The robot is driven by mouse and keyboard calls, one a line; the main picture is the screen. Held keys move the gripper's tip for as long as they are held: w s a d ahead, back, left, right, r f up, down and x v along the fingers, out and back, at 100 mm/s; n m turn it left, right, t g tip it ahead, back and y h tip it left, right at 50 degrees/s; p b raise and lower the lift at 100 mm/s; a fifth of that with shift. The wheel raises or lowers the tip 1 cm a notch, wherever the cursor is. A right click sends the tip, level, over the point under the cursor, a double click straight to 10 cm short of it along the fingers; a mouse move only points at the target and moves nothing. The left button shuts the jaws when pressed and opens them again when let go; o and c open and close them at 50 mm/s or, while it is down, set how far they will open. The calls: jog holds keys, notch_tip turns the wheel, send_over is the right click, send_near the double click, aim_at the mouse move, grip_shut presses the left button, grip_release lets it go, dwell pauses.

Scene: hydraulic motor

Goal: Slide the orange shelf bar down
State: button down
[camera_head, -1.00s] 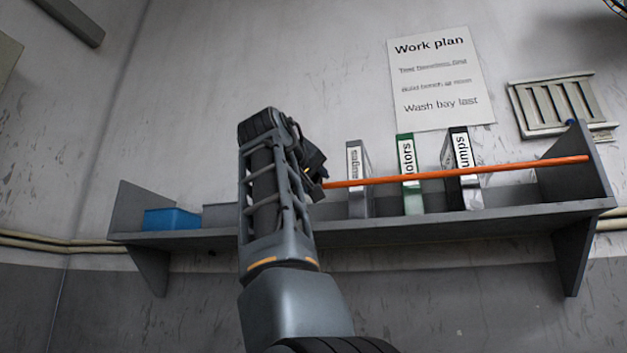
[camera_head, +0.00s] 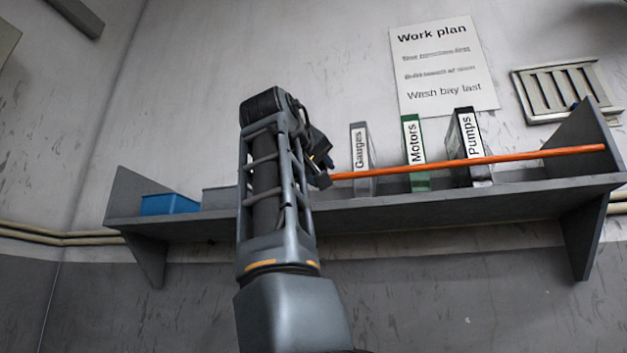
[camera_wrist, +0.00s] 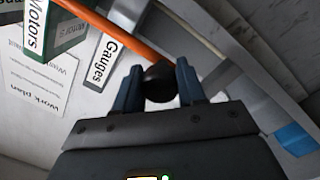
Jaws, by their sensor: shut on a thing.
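The orange shelf bar (camera_head: 470,161) runs across the front of the grey shelf, in front of the binders. Its right end is at the shelf's right side panel. Its left end is by my gripper (camera_head: 322,174), partly hidden by my arm in the head view. In the wrist view the bar (camera_wrist: 128,35) ends in a dark round knob (camera_wrist: 159,82). My gripper (camera_wrist: 159,90) is shut on this knob, with one blue finger on each side of it.
The grey shelf (camera_head: 400,207) holds upright binders labelled Gauges (camera_head: 361,150), Motors (camera_head: 414,145) and Pumps (camera_head: 468,140). A blue bin (camera_head: 169,205) and a grey bin (camera_head: 219,197) stand at its left. A Work plan sheet (camera_head: 443,65) and a vent (camera_head: 560,92) are on the wall.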

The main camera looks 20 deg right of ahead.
notch_tip(320, 180, down, 4)
jog(key=shift+r+b, duration=0.1)
jog(key=shift+b, duration=0.55)
jog(key=c, duration=0.7)
grip_release()
jog(key=shift+o, duration=0.2)
jog(key=b+v, duration=0.2)
jog(key=v, duration=0.6)
jog(key=shift+w, duration=0.1)
